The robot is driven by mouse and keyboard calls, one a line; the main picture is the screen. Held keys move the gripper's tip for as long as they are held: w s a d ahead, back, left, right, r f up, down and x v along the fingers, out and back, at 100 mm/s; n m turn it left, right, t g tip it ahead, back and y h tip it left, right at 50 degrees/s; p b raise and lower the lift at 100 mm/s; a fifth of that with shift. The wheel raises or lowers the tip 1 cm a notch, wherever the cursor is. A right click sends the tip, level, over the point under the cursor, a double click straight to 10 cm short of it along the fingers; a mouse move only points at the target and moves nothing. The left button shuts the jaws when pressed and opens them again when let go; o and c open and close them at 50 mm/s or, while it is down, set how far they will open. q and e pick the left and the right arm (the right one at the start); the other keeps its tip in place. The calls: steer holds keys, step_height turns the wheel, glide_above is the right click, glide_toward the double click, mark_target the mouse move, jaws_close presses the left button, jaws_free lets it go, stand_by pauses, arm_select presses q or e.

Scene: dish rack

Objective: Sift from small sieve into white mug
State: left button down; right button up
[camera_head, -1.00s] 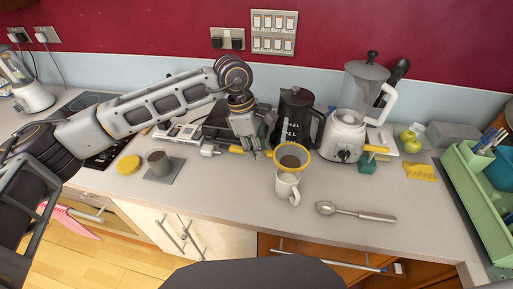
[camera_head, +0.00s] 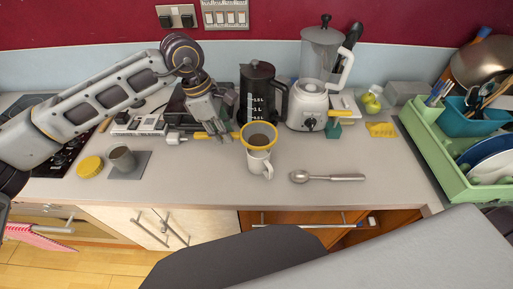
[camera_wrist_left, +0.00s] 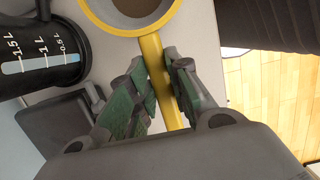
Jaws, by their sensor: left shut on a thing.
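The small sieve (camera_head: 259,136) has a yellow rim and a yellow handle. It is over the white mug (camera_head: 259,163), which stands upright on the counter with its handle to the right. The sieve hides the mug's opening, and I cannot tell whether the two touch. My left gripper (camera_head: 222,136) is shut on the sieve's yellow handle. In the left wrist view the handle runs between the green-padded fingers (camera_wrist_left: 161,92), and part of the sieve bowl (camera_wrist_left: 135,8) shows at the top, with brownish content. My right gripper is not in view.
A black jug (camera_head: 257,92) stands behind the sieve, with a blender (camera_head: 308,105) to its right. A large spoon (camera_head: 328,177) lies right of the mug. A grey cup (camera_head: 122,158) and yellow lid (camera_head: 90,166) are left. A green dish rack (camera_head: 432,140) is at right.

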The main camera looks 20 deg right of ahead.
arm_select(q)
steer(key=shift+w+d+r+b, duration=0.1)
steer(key=shift+w+d+b, duration=0.1)
steer(key=shift+w, duration=0.4)
steer(key=shift+w+d+b, duration=0.1)
steer(key=shift+w+d, duration=0.05)
steer(key=shift+w, duration=0.45)
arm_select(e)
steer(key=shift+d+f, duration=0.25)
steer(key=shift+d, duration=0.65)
